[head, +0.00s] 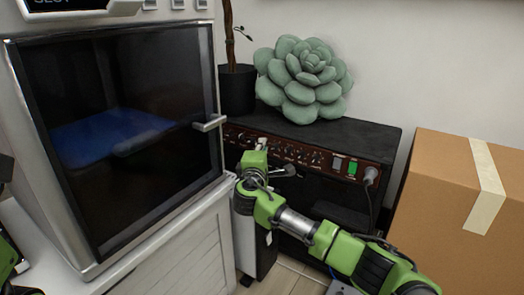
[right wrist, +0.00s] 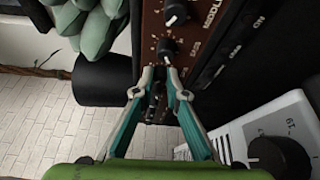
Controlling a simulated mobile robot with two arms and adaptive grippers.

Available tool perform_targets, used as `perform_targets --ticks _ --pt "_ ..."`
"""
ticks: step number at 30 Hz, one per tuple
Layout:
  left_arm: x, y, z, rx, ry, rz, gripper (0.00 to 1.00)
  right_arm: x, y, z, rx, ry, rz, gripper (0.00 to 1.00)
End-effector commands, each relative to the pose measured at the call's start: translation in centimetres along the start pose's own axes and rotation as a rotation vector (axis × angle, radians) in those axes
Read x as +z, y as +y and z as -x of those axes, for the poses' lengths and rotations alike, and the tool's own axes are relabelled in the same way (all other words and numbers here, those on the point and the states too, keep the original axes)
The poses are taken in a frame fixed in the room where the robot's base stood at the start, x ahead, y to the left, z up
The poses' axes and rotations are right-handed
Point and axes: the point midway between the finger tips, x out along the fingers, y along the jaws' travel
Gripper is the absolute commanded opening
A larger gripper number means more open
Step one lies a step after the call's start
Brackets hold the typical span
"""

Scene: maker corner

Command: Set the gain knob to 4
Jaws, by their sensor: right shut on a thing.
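The amplifier (head: 383,140) stands against the wall with a brown control panel (head: 314,157) carrying a row of dark knobs. My right gripper (head: 261,147) is at the left part of this panel and hides some of it. In the right wrist view, my right gripper (right wrist: 161,76) has its two fingertips closed around a dark knob that they mostly cover. Another knob (right wrist: 167,49) with a white pointer shows just beyond the tips, and a further knob (right wrist: 175,14) above it. I cannot read the held knob's label or setting. My left gripper is not in view.
A succulent (head: 305,75) sits on the amplifier's top beside a dark pot (head: 237,91). A white machine with a dark glass door (head: 110,130) and handle (head: 210,123) stands close left of my right gripper. A cardboard box (head: 440,200) is at the right. A plug (head: 370,175) and cable hang at the panel's right end.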

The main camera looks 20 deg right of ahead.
Motion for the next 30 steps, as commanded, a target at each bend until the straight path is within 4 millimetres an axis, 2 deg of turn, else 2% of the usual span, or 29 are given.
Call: perform_targets --ticks 15,16,18,30 --pt "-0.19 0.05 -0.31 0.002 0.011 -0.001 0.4 0.03 -0.3 0.01 0.006 -0.002 -0.022 0.0" --pt "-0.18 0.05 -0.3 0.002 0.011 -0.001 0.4 0.03 -0.3 0.01 0.006 -0.002 -0.022 0.15" --pt "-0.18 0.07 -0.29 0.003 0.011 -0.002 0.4 0.03 -0.28 0.01 0.006 -0.002 -0.022 0.3" --pt "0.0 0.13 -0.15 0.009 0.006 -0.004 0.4 -0.04 -0.15 0.33 0.009 0.0 -0.022 0.3"
